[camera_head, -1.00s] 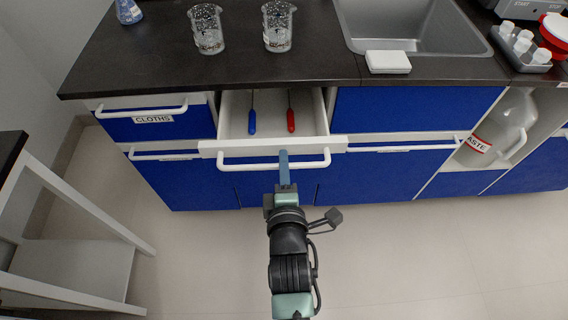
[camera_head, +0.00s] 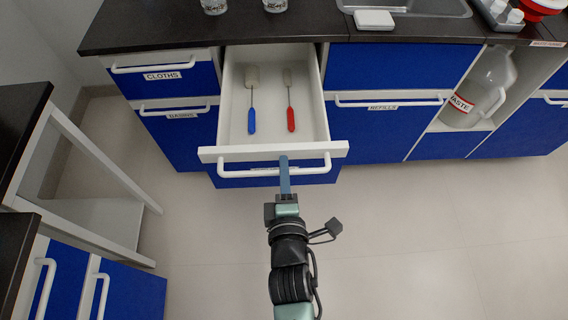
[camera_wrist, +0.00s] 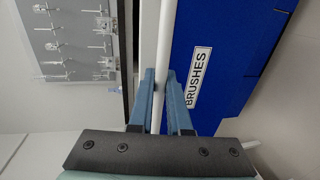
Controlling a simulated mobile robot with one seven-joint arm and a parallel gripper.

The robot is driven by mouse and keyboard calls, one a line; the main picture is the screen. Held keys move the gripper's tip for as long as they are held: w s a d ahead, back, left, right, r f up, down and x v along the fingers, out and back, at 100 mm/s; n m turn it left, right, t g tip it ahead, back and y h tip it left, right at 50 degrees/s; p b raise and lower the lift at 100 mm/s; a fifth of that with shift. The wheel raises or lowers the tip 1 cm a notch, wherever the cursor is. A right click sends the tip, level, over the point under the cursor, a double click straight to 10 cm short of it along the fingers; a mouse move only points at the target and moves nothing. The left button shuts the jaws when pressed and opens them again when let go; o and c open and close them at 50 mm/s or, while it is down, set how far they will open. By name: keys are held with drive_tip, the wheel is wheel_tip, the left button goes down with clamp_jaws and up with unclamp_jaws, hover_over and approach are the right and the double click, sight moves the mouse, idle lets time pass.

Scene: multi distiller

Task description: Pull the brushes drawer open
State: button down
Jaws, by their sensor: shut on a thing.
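The brushes drawer (camera_head: 234,105) stands well out from the counter in the head view. A blue-handled brush (camera_head: 252,121) and a red-handled brush (camera_head: 291,119) lie inside it. My gripper (camera_head: 284,160) is at the middle of the white bar handle (camera_head: 235,171) on the drawer front. In the wrist view, my gripper's blue fingers (camera_wrist: 163,95) are on either side of the white handle bar (camera_wrist: 165,45) and shut on it. The blue drawer front with its BRUSHES label (camera_wrist: 199,78) is beside them.
The closed CLOTHS drawer (camera_head: 163,77) is left of the open one, and the REFILLS front (camera_head: 384,129) is right. A white-framed side table (camera_head: 95,165) and a blue cabinet (camera_head: 130,293) stand at left. The floor (camera_head: 420,240) on the right is clear.

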drive_tip(key=c, duration=0.9)
unclamp_jaws()
drive_tip(key=shift+o, duration=0.2)
drive_tip(key=v, duration=1.3)
drive_tip(key=shift+w, duration=0.1)
